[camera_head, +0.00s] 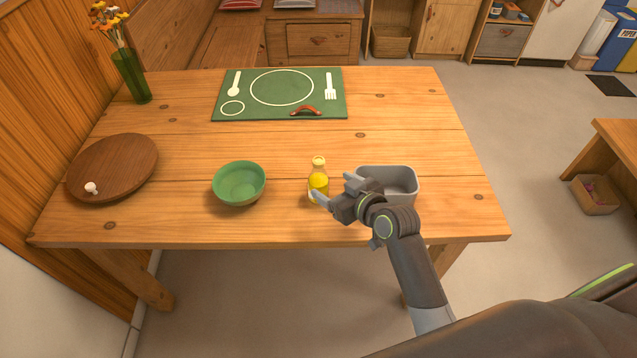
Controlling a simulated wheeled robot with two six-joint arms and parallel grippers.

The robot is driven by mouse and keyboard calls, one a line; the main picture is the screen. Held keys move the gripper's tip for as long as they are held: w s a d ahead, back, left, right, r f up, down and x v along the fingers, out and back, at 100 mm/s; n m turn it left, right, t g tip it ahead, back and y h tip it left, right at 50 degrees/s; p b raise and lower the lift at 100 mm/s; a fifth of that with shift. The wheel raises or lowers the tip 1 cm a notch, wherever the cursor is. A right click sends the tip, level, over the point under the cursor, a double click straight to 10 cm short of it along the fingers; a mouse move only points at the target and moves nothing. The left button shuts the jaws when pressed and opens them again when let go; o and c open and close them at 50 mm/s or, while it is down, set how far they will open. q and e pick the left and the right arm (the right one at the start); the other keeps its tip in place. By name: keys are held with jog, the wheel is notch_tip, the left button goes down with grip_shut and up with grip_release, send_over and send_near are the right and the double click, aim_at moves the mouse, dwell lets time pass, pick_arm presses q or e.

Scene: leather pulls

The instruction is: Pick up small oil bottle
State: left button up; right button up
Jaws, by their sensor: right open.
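A small oil bottle (318,180) with yellow oil and a pale yellow cap stands upright on the wooden table, near its front edge. My right gripper (334,189) is open just to the right of the bottle, its fingers pointing left towards it. One finger overlaps the bottle's lower part in the picture; I cannot tell whether it touches. My left gripper is out of view.
A green bowl (239,184) stands left of the bottle. A grey bin (402,182) is partly hidden behind my right gripper. A brown round tray (112,167) with a small white object lies at the left. A green placemat (230,105) lies at the back. The table's middle is clear.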

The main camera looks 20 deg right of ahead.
aim_at(315, 175)
jog(key=shift+p+x, duration=0.5)
jog(key=shift+x, duration=4.05)
jog(key=shift+c, duration=0.4)
jog(key=c, duration=1.2)
